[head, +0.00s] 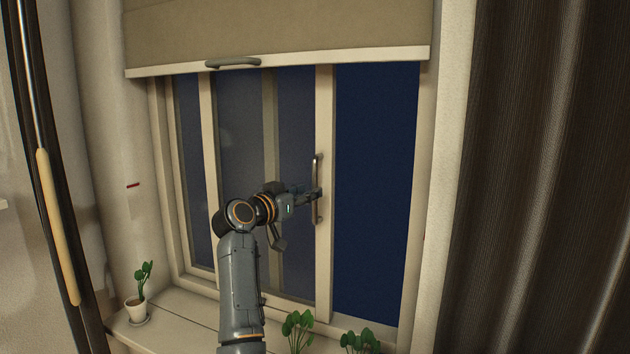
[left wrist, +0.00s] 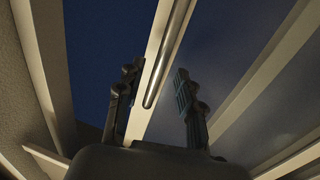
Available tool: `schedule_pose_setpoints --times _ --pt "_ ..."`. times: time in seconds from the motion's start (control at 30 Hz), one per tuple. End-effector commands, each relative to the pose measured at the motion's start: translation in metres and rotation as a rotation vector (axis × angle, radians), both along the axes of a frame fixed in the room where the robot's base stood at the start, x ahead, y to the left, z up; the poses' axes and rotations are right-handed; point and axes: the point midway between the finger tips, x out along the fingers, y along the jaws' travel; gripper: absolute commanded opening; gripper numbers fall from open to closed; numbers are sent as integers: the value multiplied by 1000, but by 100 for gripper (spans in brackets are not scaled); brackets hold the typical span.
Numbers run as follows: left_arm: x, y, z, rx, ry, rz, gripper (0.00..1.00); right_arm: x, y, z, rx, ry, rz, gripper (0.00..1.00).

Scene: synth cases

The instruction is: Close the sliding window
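The sliding window sash has a cream frame (head: 323,255). To its right a wide dark blue opening (head: 376,190) shows up to the right jamb. A vertical metal bar handle (head: 317,170) is on the sash's right stile. My left gripper (head: 312,196) is at the handle's middle to lower part, reaching in from the left. In the left wrist view the handle (left wrist: 170,48) runs between the two spread fingers of my left gripper (left wrist: 155,95). Gaps show on both sides of the handle, so the gripper is open around it. My right gripper is not in view.
A beige blind (head: 280,25) with a handle (head: 232,63) hangs over the window top. Potted plants stand on the sill: one at left (head: 136,308), others at the front (head: 298,330) (head: 359,341). A dark curtain (head: 550,180) hangs at right.

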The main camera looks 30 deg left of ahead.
Motion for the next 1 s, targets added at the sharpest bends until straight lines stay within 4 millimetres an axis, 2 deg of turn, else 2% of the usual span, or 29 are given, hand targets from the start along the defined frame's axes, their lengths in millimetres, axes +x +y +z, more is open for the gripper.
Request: schedule_pose_setpoints --times 0.03,0.1,0.3,0.67,0.73,0.87,1.0 --pt "9 -3 4 -3 1 -3 37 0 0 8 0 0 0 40" --pt "19 -4 3 -2 2 -2 37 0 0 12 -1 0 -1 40" --pt "37 -5 1 -1 0 -1 37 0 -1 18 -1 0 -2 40" --pt "41 -6 0 1 -1 0 37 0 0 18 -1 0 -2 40" --pt "41 -6 0 1 -1 0 27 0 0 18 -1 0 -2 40" --pt "41 -6 0 1 0 0 0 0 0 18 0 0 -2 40" --pt "41 -6 0 1 0 0 0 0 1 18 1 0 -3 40"
